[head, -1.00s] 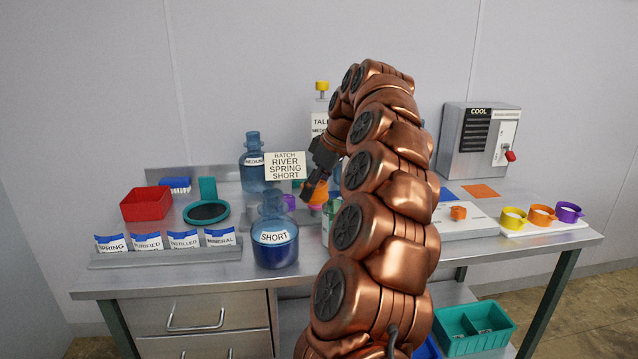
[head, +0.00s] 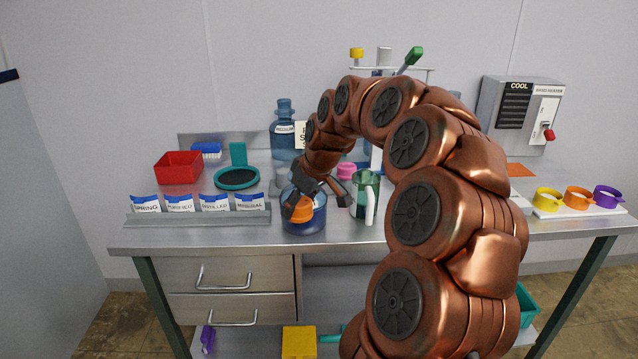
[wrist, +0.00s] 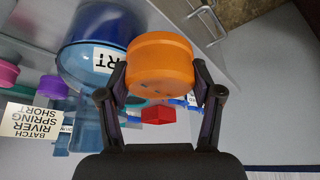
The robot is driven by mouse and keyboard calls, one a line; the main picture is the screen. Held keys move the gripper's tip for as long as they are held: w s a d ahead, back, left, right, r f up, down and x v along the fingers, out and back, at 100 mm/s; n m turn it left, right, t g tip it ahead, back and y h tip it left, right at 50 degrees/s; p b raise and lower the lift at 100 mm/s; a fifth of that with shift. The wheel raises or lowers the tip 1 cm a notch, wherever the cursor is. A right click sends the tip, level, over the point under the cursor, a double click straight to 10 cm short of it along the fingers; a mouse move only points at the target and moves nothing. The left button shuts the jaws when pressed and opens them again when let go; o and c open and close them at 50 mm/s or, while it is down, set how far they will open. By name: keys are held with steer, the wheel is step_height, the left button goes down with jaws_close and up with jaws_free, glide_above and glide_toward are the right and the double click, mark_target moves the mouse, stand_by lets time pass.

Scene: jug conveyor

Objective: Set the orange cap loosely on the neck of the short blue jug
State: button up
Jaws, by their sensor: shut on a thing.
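The short blue jug (head: 305,226) stands near the front edge of the bench. Its blue body and part of its label show in the wrist view (wrist: 75,50). My gripper (head: 303,201) is shut on the orange cap (head: 301,212), with a finger on each side. The cap fills the middle of the wrist view (wrist: 160,62). In the head view the cap and fingers overlap the jug's upper part and hide its neck. I cannot tell whether the cap touches the jug.
A green pitcher (head: 366,200) stands close right of the jug. A rack of label cards (head: 200,216) lies to the left. A medium blue jug (head: 284,146) and the batch sign (wrist: 32,119) are behind. A red bin (head: 178,167) stands at the back left.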

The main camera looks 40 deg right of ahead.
steer(key=w+a+f+m, duration=0.1)
steer(key=w+a+f, duration=0.1)
steer(key=a+f, duration=0.7)
steer(key=w+a+f+m+h, duration=0.1)
steer(key=w+a+f, duration=0.1)
steer(key=a+f, duration=0.7)
steer(key=a, duration=0.5)
steer(key=shift+w+a+f, duration=0.25)
steer(key=shift+a, duration=0.15)
